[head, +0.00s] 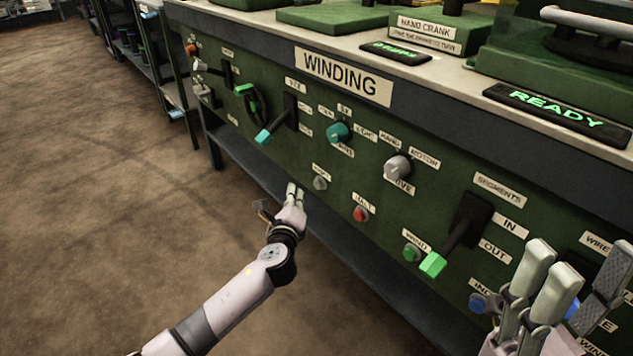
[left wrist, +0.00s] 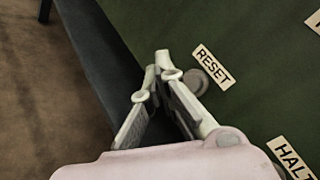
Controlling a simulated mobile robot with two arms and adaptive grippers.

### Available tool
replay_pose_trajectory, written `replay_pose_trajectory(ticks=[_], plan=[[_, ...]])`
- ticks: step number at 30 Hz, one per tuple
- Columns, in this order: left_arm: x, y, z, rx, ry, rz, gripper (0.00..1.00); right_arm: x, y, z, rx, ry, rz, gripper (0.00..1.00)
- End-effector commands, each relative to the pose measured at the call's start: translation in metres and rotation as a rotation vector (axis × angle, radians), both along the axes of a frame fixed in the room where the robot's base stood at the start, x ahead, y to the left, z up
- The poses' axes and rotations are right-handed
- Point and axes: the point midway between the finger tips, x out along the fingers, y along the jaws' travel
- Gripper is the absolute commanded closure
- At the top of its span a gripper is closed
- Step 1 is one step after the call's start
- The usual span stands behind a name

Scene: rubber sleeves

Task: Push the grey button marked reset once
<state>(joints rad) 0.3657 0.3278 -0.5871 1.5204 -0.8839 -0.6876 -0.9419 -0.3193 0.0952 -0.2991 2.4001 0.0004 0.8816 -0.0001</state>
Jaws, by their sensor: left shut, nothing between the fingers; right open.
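The grey reset button (head: 320,183) sits on the green panel below the teal knob, with a small label above it. In the left wrist view the grey button (left wrist: 197,82) is beside the RESET label (left wrist: 213,66), partly hidden behind a finger. My left gripper (head: 295,187) is shut and empty, just left of the button; its fingertips (left wrist: 158,62) show left of the button. I cannot tell whether they touch the panel. My right gripper (head: 552,270) is open at the lower right, in front of the panel.
A red button (head: 360,214) and a green button (head: 411,252) lie to the right, with a green-tipped lever (head: 433,264) beside them. A teal-tipped lever (head: 264,136) and a grey knob (head: 397,167) are above. Open floor (head: 90,200) lies left.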

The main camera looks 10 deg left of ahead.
Motion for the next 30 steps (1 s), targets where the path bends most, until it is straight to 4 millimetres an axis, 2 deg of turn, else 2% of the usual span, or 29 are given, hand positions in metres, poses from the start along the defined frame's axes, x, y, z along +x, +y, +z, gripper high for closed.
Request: replay_pose_trajectory(ticks=[8, 30], plan=[[-0.015, 0.012, 0.001, 0.000, -0.001, -0.001, 1.00, -0.003, -0.001, 0.002, 0.002, 0.016, 0.002, 0.52], [-0.015, 0.012, 0.000, -0.001, 0.000, 0.000, 1.00, -0.003, -0.001, 0.002, 0.001, 0.011, 0.002, 0.52]])
